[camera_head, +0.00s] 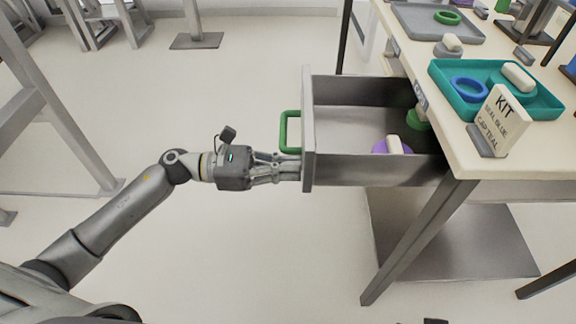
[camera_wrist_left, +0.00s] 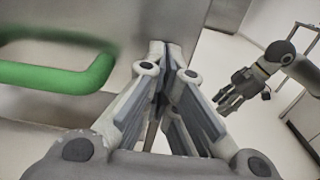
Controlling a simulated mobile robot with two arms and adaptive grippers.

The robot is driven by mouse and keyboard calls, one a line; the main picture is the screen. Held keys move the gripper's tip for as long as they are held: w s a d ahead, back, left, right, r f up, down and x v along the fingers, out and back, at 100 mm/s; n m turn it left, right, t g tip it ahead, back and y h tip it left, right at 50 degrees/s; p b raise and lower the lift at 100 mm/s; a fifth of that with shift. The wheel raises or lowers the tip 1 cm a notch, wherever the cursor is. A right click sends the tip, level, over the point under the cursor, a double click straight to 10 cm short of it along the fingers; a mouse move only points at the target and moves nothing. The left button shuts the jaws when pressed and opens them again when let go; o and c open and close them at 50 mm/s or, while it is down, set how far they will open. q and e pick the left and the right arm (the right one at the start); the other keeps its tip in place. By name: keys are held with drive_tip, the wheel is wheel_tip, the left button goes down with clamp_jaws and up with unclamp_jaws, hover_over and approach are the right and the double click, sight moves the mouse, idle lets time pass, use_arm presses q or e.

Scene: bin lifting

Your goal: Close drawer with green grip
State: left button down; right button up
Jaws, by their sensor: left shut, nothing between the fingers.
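The grey drawer (camera_head: 309,140) is pulled well out from under the workbench. Its green grip (camera_head: 284,131) is on the outer face of the drawer front and also shows in the left wrist view (camera_wrist_left: 50,78). My left gripper (camera_head: 297,170) is shut and empty. Its fingertips, also in the left wrist view (camera_wrist_left: 165,48), are at the drawer front beside the grip, not around it. They look touching or very close. My right gripper (camera_wrist_left: 222,103) shows in the left wrist view, away from the drawer; its jaw state is unclear.
In the drawer lie a purple ring (camera_head: 391,147) with a pale piece and a green part (camera_head: 418,119). On the bench (camera_head: 455,150) stand a teal tray (camera_head: 550,108), a kit card (camera_head: 503,121) and a grey tray (camera_head: 409,20).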

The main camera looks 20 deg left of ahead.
drive_tip(key=shift+w, duration=0.1)
use_arm(q)
approach(436, 169)
drive_tip(key=w+d+f, duration=0.2)
drive_tip(key=d, duration=0.1)
drive_tip(key=shift+w, duration=0.2)
drive_tip(key=x, duration=0.6)
drive_tip(key=shift+d+f, duration=0.1)
drive_tip(key=shift+f, duration=0.05)
drive_tip(key=shift+x, duration=0.85)
drive_tip(key=shift+r, duration=0.2)
use_arm(e)
drive_tip(key=shift+s+a+r, duration=0.1)
drive_tip(key=shift+s+r, duration=0.35)
drive_tip(key=shift+r, duration=0.05)
